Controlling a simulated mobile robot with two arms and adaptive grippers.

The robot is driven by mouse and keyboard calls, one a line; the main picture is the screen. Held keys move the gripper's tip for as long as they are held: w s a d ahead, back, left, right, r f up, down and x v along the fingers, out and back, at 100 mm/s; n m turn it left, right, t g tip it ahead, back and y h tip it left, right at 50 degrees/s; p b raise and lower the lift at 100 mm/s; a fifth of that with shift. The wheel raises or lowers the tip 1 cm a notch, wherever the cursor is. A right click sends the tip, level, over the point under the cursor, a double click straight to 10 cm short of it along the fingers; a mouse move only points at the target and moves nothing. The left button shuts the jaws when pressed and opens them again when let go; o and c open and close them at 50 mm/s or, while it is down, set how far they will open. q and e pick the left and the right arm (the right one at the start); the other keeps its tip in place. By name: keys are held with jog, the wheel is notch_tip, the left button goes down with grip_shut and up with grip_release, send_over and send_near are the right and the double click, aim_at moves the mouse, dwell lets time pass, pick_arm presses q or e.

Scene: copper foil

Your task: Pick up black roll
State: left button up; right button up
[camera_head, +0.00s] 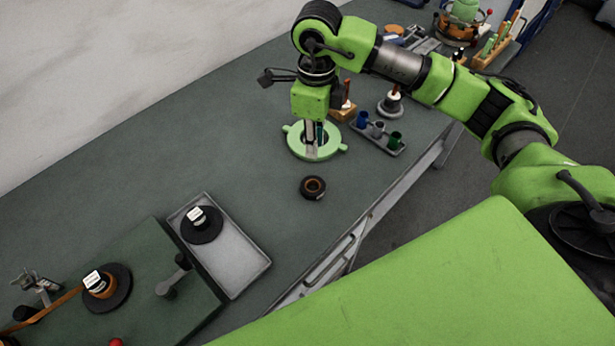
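A small black roll (313,187) with a copper-brown inner ring lies flat on the dark green table, in front of a pale green round piece (303,153) with side tabs. My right gripper (316,146) points down over the pale green piece, behind the black roll and apart from it. Its fingers are small and partly lost against the piece, so I cannot tell whether they are open or shut. Another black disc-shaped roll (205,233) with a white label lies in a grey tray (245,266) at the left. My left gripper is not in view.
A dark green machine (160,260) with a copper strip and a black spool (120,290) stands at the lower left. A rack of coloured cups (377,132) and a stand (391,104) are right of my gripper. Table between the tray and the black roll is clear.

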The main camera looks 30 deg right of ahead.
jog(key=p, duration=0.1)
send_over(315, 179)
notch_tip(315, 179, down, 6)
jog(key=shift+r, duration=0.1)
jog(key=shift+w+f, duration=0.1)
jog(key=shift+f, duration=0.3)
notch_tip(315, 179, down, 2)
jog(key=shift+f+p, duration=0.15)
jog(key=shift+p, duration=1.05)
notch_tip(315, 179, down, 2)
jog(key=shift+f+p, duration=0.25)
jog(key=shift+p, duration=0.1)
jog(key=shift+f, duration=0.35)
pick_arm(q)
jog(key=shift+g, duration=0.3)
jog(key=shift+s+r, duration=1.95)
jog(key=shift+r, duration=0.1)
pick_arm(e)
grip_shut()
